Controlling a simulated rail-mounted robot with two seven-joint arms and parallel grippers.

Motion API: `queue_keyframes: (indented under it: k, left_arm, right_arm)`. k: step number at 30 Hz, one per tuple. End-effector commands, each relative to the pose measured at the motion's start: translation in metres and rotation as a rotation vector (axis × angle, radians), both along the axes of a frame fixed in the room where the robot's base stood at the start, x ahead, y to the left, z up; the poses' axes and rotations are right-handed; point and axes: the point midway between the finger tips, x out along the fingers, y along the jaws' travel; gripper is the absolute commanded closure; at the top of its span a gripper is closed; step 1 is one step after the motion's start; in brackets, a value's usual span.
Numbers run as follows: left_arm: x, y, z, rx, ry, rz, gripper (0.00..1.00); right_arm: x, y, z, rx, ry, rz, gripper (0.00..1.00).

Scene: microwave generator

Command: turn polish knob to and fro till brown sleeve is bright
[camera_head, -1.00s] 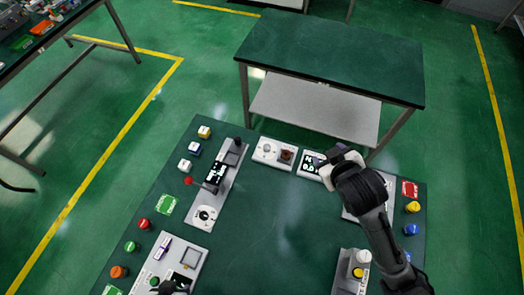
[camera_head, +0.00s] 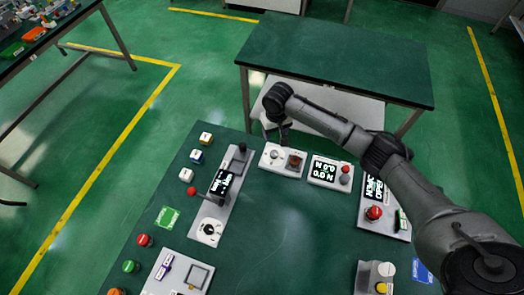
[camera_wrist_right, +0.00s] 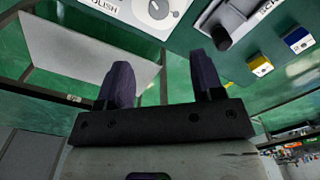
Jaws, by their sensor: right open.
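The polish module (camera_head: 270,165) is a pale box at the far edge of the green console. Its polish knob (camera_head: 275,154) is light and round, and it also shows at the top of the right wrist view (camera_wrist_right: 158,9) beside the word POLISH. The brown sleeve (camera_head: 295,161) stands on the same box, right of the knob, and looks dull brown. My right gripper (camera_head: 277,132) is just beyond the knob in the head view. In the right wrist view its two dark fingers (camera_wrist_right: 163,75) are apart with nothing between them, clear of the knob. My left gripper is out of view.
A display box with a red button (camera_head: 330,171) stands right of the polish module. A long module with a display and red-tipped lever (camera_head: 218,195) is at left. A green-topped table (camera_head: 335,60) stands behind. The console's middle is clear.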

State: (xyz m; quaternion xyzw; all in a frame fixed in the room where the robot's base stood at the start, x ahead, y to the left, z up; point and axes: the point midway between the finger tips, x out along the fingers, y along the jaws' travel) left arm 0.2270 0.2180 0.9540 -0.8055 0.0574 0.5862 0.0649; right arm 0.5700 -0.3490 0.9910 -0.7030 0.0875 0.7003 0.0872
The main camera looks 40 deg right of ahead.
Motion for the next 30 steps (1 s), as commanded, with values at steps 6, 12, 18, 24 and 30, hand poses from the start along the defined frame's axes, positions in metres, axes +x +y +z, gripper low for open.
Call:
queue_keyframes:
  k: [6,12,18,24,30]
  left_arm:
    - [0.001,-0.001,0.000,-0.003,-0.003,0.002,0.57]
    - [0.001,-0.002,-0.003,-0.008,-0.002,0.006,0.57]
    - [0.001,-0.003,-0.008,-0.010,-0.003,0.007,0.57]
    - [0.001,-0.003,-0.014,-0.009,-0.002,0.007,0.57]
    - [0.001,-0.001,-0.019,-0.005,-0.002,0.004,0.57]
  right_arm:
    - [-0.001,0.001,-0.002,0.002,0.006,-0.131,0.39]
    - [-0.001,0.001,-0.024,0.000,0.007,-0.148,0.39]
    - [-0.002,0.001,-0.062,0.000,0.006,-0.146,0.39]
    - [-0.001,0.001,-0.098,0.001,0.006,-0.146,0.39]
    - [-0.001,0.001,-0.123,0.001,0.004,-0.145,0.39]
